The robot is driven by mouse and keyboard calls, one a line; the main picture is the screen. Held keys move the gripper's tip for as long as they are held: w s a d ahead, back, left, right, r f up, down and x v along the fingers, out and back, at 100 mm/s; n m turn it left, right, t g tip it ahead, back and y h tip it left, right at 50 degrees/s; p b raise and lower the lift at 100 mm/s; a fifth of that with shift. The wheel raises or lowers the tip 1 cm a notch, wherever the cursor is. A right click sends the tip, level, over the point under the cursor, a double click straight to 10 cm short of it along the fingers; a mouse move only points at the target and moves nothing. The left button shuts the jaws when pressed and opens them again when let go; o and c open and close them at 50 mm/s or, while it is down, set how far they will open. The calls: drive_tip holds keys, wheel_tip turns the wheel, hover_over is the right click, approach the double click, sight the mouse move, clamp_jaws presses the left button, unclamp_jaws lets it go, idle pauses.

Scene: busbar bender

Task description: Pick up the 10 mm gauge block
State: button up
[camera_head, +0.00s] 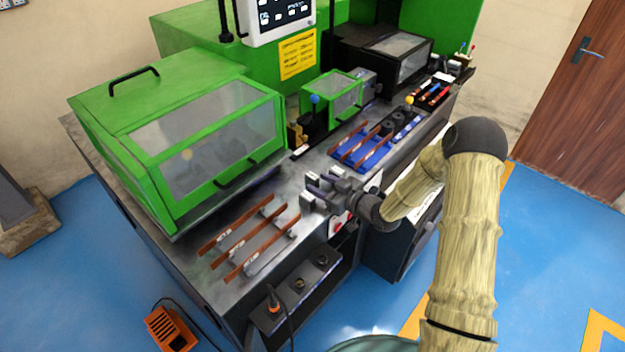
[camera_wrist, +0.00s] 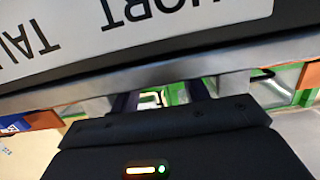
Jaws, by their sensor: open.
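I cannot make out the 10 mm gauge block for certain in either view. My gripper (camera_head: 309,188) is over the front part of the metal bench, between the copper bars and the blue tray. Its two grey fingertips stand apart with nothing visible between them. In the wrist view the dark gripper body fills the bottom, and my gripper (camera_wrist: 167,95) shows its fingertips as pale grey patches. A white label plate (camera_wrist: 150,25) with upside-down lettering, partly cut off, fills the top of that view.
Copper bars (camera_head: 250,237) lie on small supports at the bench's front left. A black tray (camera_head: 436,92) stands farther back. Green guarded machines (camera_head: 200,140) line the back. An orange pedal (camera_head: 170,329) is on the floor.

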sight(316, 178)
drive_tip(key=shift+x, duration=1.1)
clamp_jaws()
drive_tip(key=shift+r, duration=0.1)
wheel_tip(316, 178, up, 10)
drive_tip(key=shift+f, duration=0.1)
idle(0.4)
